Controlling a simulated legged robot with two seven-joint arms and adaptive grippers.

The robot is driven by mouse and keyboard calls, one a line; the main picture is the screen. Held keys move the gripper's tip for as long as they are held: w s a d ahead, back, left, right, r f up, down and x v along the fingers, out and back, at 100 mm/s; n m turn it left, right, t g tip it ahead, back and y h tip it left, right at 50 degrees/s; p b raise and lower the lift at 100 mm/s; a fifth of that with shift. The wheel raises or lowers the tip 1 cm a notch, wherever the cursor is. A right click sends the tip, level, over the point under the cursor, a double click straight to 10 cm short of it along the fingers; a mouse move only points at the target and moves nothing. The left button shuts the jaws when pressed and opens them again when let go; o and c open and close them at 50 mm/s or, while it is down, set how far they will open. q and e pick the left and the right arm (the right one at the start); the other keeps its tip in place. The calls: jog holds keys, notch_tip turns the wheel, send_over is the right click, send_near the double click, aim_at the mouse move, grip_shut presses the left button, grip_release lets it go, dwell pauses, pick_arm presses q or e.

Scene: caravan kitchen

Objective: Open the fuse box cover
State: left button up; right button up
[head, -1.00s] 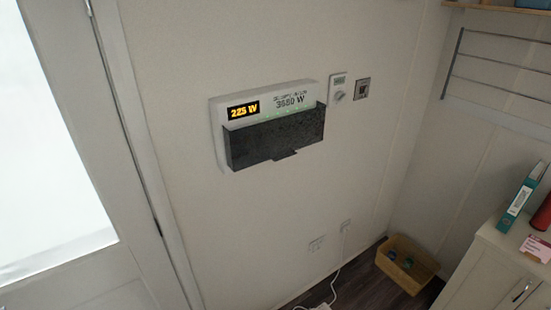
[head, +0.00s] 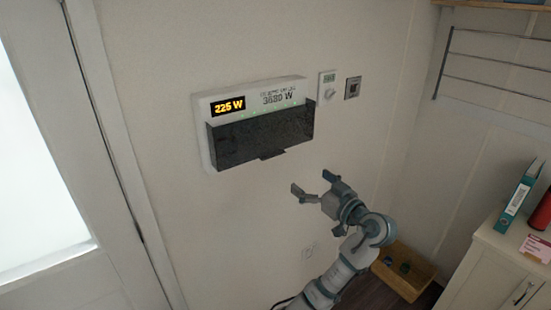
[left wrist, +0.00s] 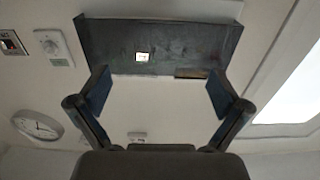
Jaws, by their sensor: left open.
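The fuse box (head: 206,150) is a white unit on the wall with an orange "225 W" display. Its dark cover (head: 262,138) hangs down over the lower front, closed, with a small tab (head: 271,155) at its bottom edge. My left gripper (head: 312,182) is open and empty, below and right of the cover, apart from it. In the left wrist view the cover (left wrist: 158,45) lies beyond the open fingers (left wrist: 158,88), with the tab (left wrist: 190,73) at its edge, between the fingertips. My right gripper is not in view.
A dial thermostat (head: 327,86) and a switch (head: 352,88) are on the wall right of the box. A door (head: 60,200) is at left. A wooden crate (head: 402,275) sits on the floor; a cabinet (head: 500,262) with binder stands right.

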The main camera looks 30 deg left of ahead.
aim_at(273, 155)
pick_arm(q)
jog(key=x, duration=1.7)
jog(key=shift+f, duration=0.1)
jog(key=shift+w, duration=0.1)
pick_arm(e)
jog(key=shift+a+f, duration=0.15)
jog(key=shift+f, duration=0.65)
pick_arm(q)
jog(key=c, duration=1.1)
jog(key=shift+c, duration=1.1)
jog(key=shift+p, duration=0.4)
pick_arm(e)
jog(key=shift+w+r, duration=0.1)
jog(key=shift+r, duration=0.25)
